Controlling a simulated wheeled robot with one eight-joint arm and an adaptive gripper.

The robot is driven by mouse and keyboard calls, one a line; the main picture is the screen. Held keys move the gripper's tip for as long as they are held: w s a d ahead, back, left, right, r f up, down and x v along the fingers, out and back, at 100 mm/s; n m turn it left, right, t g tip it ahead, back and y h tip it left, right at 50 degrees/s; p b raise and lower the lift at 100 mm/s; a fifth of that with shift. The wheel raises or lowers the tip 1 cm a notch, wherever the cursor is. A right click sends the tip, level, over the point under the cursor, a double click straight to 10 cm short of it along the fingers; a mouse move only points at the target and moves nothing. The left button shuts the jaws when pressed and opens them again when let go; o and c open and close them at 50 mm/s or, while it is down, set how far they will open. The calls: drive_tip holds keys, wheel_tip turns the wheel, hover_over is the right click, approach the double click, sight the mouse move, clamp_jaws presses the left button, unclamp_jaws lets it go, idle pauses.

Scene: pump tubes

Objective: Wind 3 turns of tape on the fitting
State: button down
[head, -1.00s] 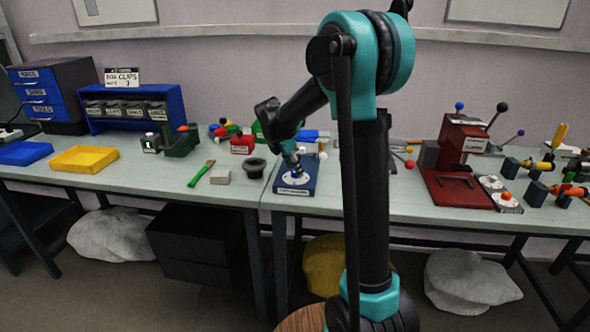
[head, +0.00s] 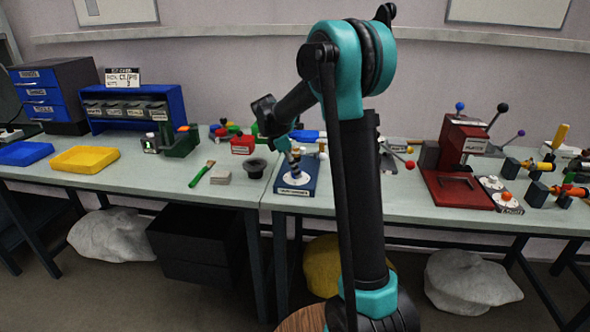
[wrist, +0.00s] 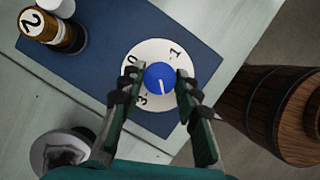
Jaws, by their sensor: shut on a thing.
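A blue knob (wrist: 160,77) with a short white line stands in the middle of a round white dial (wrist: 150,48) marked with numbers. 0, 1 and 3 can be read. The dial sits on a flat blue base (wrist: 95,75), which also shows in the head view (head: 283,188). My gripper (wrist: 159,82) is shut on the knob, one finger at each side. In the head view my gripper (head: 295,163) is small and partly lost against the dial. An amber roll-like cylinder (wrist: 66,35) with a white end marked 2 stands on the base's corner. I cannot make out tape on a fitting.
A dark flanged cup (head: 255,167) stands left of the base. A grey block (head: 220,177) and a green-handled brush (head: 202,174) lie farther left. A red press (head: 460,160) stands right on the bench. A wooden barrel (wrist: 270,110) is beside the bench edge.

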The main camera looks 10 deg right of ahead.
drive_tip(key=m+g, duration=0.1)
drive_tip(key=m, duration=0.2)
drive_tip(key=shift+w+m, duration=0.1)
drive_tip(key=shift+m, duration=0.2)
drive_tip(key=m+g, duration=0.1)
drive_tip(key=m, duration=0.2)
drive_tip(key=shift+g+y, duration=0.3)
drive_tip(key=c, duration=1.3)
unclamp_jaws()
drive_tip(key=shift+c, duration=0.2)
